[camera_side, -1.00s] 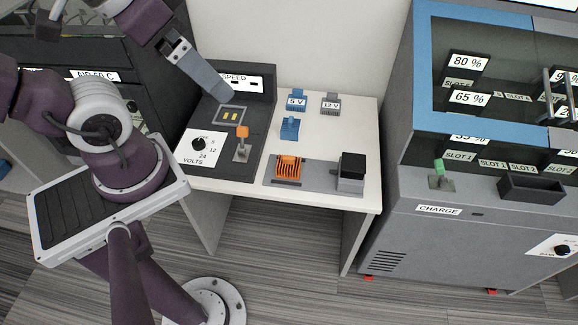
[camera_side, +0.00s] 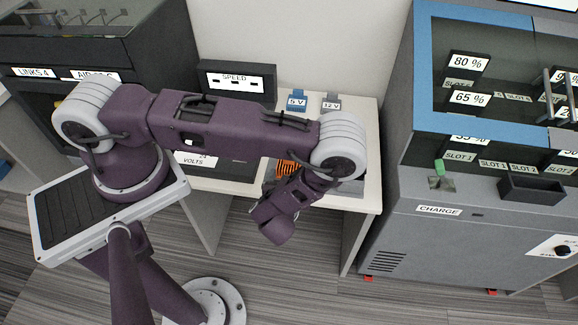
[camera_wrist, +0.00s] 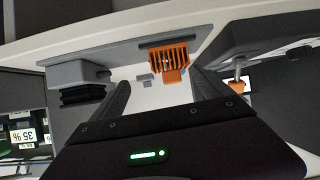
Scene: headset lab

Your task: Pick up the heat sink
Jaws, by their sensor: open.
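The heat sink is an orange finned block. In the wrist view the heat sink (camera_wrist: 168,57) sits on a grey strip, in the upper middle, fins showing. In the side view only a small part of the heat sink (camera_side: 286,168) shows, since my arm covers the rest. My gripper (camera_wrist: 160,88) is open and empty in the wrist view, its two dark fingers spread left and right. The heat sink appears beyond the fingertips, in line with the gap and slightly right of its middle. My fingers are hidden behind my arm in the side view.
A grey block with a black top (camera_wrist: 80,75) stands left of the heat sink in the wrist view. An orange-handled lever (camera_wrist: 237,86) stands to its right. Blue 5 V (camera_side: 297,103) and grey 12 V (camera_side: 331,104) pieces stand at the table's back. The charging cabinet (camera_side: 450,235) is at right.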

